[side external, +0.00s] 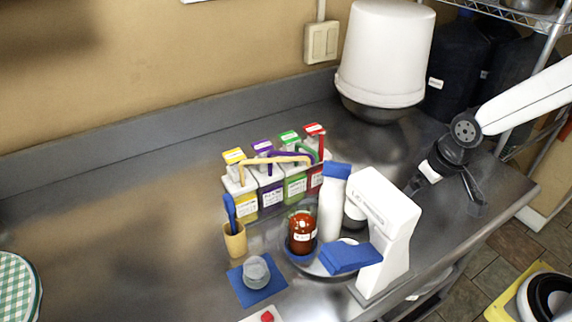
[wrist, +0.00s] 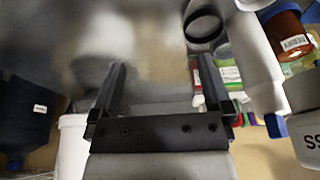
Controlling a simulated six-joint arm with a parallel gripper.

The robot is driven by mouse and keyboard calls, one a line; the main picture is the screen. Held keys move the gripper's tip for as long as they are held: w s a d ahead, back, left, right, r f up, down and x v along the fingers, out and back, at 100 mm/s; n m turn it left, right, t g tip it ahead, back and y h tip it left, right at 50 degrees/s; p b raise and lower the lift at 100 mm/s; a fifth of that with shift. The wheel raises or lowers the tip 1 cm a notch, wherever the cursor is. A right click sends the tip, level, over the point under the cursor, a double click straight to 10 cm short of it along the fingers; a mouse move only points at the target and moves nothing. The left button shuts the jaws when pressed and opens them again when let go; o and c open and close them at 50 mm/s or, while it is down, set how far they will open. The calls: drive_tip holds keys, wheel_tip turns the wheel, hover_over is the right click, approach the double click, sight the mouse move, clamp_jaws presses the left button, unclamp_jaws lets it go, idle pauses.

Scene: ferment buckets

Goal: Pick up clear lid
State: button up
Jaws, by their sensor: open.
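A clear, round, cup-like piece (side external: 256,272) rests on a blue cloth (side external: 262,292) at the front left of the steel counter in the side view. It is the likeliest clear lid, but I cannot tell whether it is a lid alone or a lid on a jar. I do not make it out in the wrist view. My gripper (side external: 447,197) is at the right end of the counter, far from that piece, with the white machine between them. In the wrist view, my gripper (wrist: 160,66) has its two black fingers apart with nothing between them.
The white machine (side external: 385,225), a white bottle (side external: 331,205) and an orange-red jar (side external: 302,232) stand mid-counter. Several coloured-lid containers (side external: 272,185) stand behind them. A wooden cup (side external: 235,243) holds a blue tool. A white bucket (side external: 385,55) stands at the back.

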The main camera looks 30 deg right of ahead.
drive_tip(key=w+a+r+t, duration=0.3)
drive_tip(key=w+a+r, duration=0.1)
drive_tip(key=w+r, duration=0.45)
drive_tip(key=m+g+y, duration=0.5)
drive_tip(key=m+g, duration=0.2)
drive_tip(key=m, duration=1)
hover_over(256, 266)
drive_tip(key=d, duration=0.3)
wheel_tip(256, 266, down, 13)
drive_tip(key=shift+w, duration=0.2)
drive_tip(key=shift+a+f, duration=0.1)
drive_tip(key=shift+x, duration=1.2)
drive_tip(key=shift+f+h, duration=0.1)
drive_tip(key=shift+h, duration=0.2)
drive_tip(key=shift+x, duration=2.5)
